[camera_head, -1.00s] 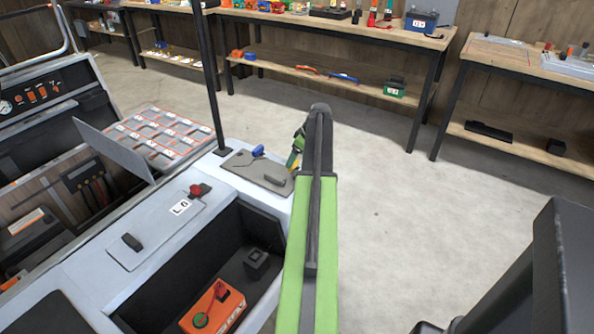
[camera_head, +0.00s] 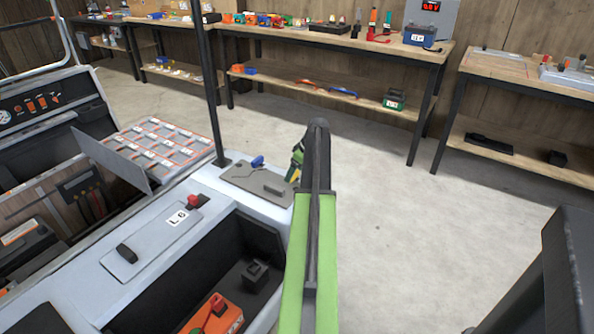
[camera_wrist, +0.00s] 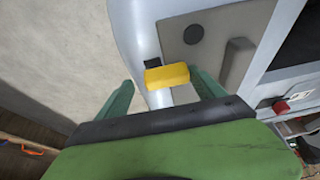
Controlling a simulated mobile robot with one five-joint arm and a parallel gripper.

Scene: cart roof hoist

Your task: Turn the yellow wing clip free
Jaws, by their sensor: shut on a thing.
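The yellow wing clip (camera_wrist: 167,76) shows in the wrist view at the edge of a grey cover plate (camera_wrist: 215,22), with a small black block (camera_wrist: 152,63) just behind it. My gripper (camera_wrist: 162,80) has one green finger on each side of the clip and is shut on it.
A blue clip (camera_head: 257,161) and a grey handle (camera_head: 274,190) are on the plate. An open bay (camera_head: 262,238) with an orange box (camera_head: 222,318) lies nearer. A dark post (camera_head: 211,100) stands behind the plate. The floor right of my arm is clear.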

